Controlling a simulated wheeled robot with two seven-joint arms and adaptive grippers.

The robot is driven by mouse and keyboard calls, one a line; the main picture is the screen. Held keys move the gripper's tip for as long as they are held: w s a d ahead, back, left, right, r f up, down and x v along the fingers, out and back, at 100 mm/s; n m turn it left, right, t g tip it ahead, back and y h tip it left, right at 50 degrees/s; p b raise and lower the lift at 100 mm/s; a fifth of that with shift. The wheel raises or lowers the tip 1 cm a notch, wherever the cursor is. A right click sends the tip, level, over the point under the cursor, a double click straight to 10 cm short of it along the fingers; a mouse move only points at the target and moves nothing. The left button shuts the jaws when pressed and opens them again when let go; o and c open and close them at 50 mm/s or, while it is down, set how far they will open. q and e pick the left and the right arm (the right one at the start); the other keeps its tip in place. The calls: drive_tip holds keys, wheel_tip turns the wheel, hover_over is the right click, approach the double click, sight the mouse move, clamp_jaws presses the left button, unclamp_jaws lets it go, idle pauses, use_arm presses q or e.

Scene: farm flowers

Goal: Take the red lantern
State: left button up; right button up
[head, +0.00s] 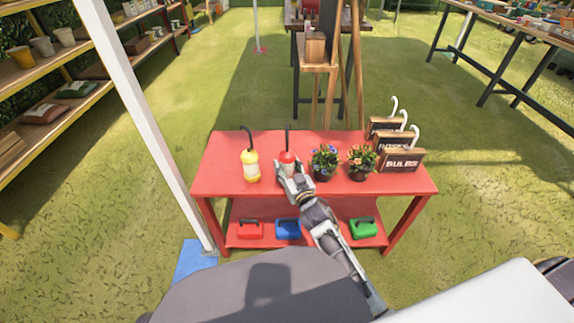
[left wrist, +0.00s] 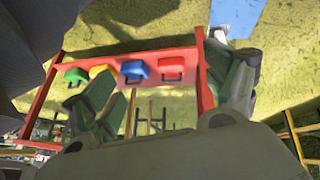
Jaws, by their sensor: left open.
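The red lantern (head: 287,157) stands upright on the red table (head: 226,150), with its red cap and dark hook showing. My right gripper (head: 291,172) is at the lantern's near side, with its fingers around the body and hiding the lower part. Whether the fingers press on it cannot be told. My left gripper (left wrist: 172,98) shows only in the left wrist view, its two fingers wide apart with nothing held between them.
A yellow lantern (head: 251,167) stands to the left. Potted flowers (head: 324,160) and signs (head: 401,160) stand to the right. Coloured cases, including a blue one (head: 288,229), sit on the lower shelf. A white post (head: 150,130) rises at the table's left.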

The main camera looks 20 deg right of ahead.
sight(288, 150)
drive_tip(key=c, duration=0.6)
drive_tip(key=shift+r, duration=0.2)
drive_tip(key=shift+r+p, duration=0.3)
drive_tip(key=shift+r, duration=0.15)
drive_tip(key=shift+r+p, duration=0.4)
drive_tip(key=shift+r, duration=0.3)
wheel_tip(288, 150, up, 5)
drive_tip(key=shift+r+p, duration=0.1)
drive_tip(key=shift+p, duration=1.05)
use_arm(q)
wheel_tip(288, 150, up, 10)
drive_tip(key=s+a+g+y, duration=0.1)
drive_tip(key=a, duration=0.1)
drive_tip(key=shift+s+a+f+g+y+p, duration=0.25)
drive_tip(key=shift+s+a+g+y+p, duration=0.05)
drive_tip(key=shift+a+g+p, duration=0.1)
use_arm(e)
drive_tip(key=shift+r, duration=1.1)
